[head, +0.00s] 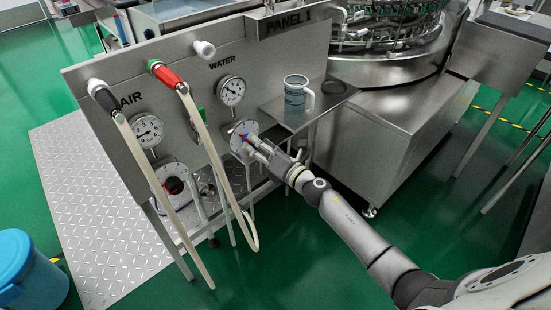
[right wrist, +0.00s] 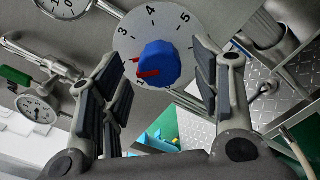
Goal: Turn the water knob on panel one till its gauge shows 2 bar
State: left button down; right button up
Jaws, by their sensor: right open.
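Panel one (head: 185,62) is an upright grey metal sheet marked "PANEL 1". Its round white water gauge (head: 231,91) sits under the word WATER; the needle is too small to read surely. Below it is the water knob's numbered dial (head: 240,128), partly hidden by my right gripper (head: 256,146). In the right wrist view the blue water knob (right wrist: 159,62) with a red pointer stands between the open fingers of my right gripper (right wrist: 157,72). Gaps show on both sides of the knob. My left gripper is not in view.
Two hoses (head: 215,160) hang before the panel. A jug (head: 295,92) stands on a shelf to the right. A small gauge (right wrist: 37,108) shows in the wrist view.

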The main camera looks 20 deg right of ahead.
jog(key=v, duration=0.9)
